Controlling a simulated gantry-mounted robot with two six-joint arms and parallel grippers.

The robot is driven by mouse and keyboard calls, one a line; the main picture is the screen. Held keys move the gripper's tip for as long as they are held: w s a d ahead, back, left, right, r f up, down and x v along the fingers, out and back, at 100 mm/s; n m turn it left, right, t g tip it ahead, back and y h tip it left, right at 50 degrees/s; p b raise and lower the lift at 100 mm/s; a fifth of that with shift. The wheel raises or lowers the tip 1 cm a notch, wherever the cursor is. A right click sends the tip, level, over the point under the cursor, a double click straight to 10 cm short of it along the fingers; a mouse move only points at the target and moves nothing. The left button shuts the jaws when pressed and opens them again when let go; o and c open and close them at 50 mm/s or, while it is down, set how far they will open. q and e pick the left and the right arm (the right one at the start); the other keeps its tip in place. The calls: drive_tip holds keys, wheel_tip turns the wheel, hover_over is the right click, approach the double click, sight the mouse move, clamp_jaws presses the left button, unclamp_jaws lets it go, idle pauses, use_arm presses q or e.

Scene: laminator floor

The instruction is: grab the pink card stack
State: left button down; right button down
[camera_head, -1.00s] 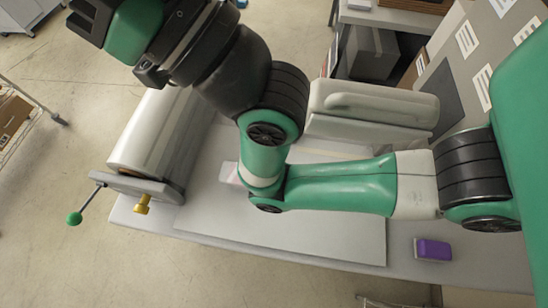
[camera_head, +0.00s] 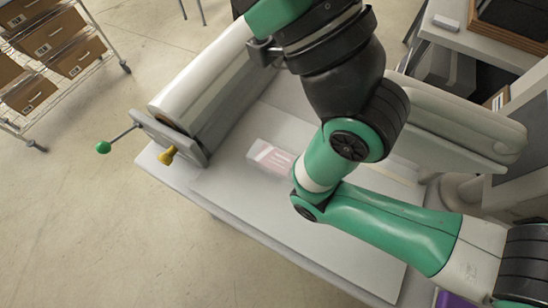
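The pink card stack (camera_head: 272,158) lies on the pale flat bed of the laminator (camera_head: 233,186), left of my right arm's elbow. It looks like a small block, white at its left end and pale pink towards the right. The arm covers or borders its right end. My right arm comes in from the lower right and bends up across the bed to the top edge. Its fingers are outside the picture, so I cannot see whether they are open or shut. My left gripper is not in view.
A purple block (camera_head: 452,300) is at the bottom right. A wire cart with boxes (camera_head: 62,62) stands at upper left. The bed's lower left is clear.

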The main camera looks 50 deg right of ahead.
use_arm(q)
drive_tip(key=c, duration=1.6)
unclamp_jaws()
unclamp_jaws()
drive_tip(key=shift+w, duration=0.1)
